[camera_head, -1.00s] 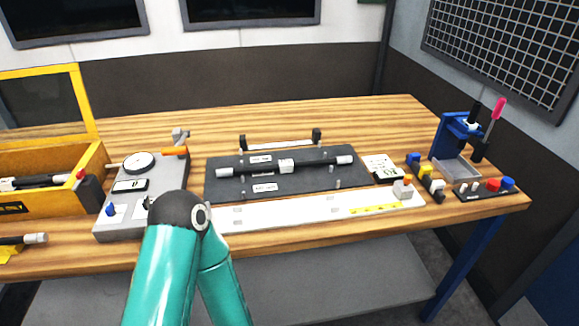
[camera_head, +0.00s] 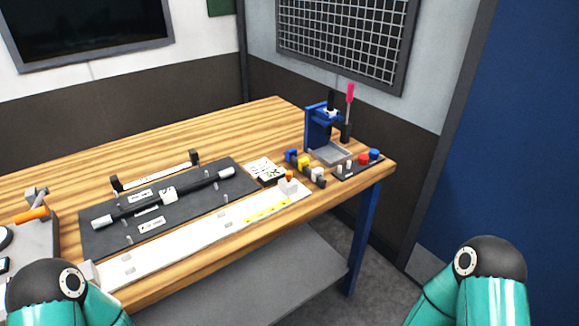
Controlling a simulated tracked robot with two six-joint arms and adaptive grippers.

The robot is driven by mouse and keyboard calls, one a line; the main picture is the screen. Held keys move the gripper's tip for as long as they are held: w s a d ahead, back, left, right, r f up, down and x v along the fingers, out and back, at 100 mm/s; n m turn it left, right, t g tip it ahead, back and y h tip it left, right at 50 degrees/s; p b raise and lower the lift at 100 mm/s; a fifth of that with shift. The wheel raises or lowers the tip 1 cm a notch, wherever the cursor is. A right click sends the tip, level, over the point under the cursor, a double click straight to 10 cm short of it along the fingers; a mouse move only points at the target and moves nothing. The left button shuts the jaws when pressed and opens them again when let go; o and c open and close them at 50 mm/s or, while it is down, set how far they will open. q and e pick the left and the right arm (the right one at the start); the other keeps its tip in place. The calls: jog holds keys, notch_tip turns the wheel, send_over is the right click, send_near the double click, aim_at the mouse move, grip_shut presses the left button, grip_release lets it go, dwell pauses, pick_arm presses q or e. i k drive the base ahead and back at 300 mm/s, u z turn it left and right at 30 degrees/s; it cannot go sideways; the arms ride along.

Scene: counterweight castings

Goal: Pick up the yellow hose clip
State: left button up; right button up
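A small yellow piece (camera_head: 303,162), which looks like the yellow hose clip, sits on the wooden table near its right end. It stands in a short row between a blue piece (camera_head: 291,155) and a white piece (camera_head: 317,173) on a dark holder. It is too small to make out its exact shape. Only teal and black links of my two arms show, at the bottom left and bottom right corners. Neither gripper is in view, and nothing is seen touching the yellow piece.
A blue press-like stand (camera_head: 319,128) and a pink-handled tool (camera_head: 350,94) stand behind the row. A dark strip with red and blue knobs (camera_head: 364,160) lies to its right. A white bar (camera_head: 205,236) and a dark fixture plate (camera_head: 100,240) lie to the left.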

aim_at(304, 162)
jog(key=z, duration=0.8)
jog(key=i, duration=0.2)
jog(key=u, duration=3.55)
jog(key=k, duration=1.6)
jog(key=z, duration=1.3)
jog(key=i, duration=0.65)
jog(key=u, duration=0.05)
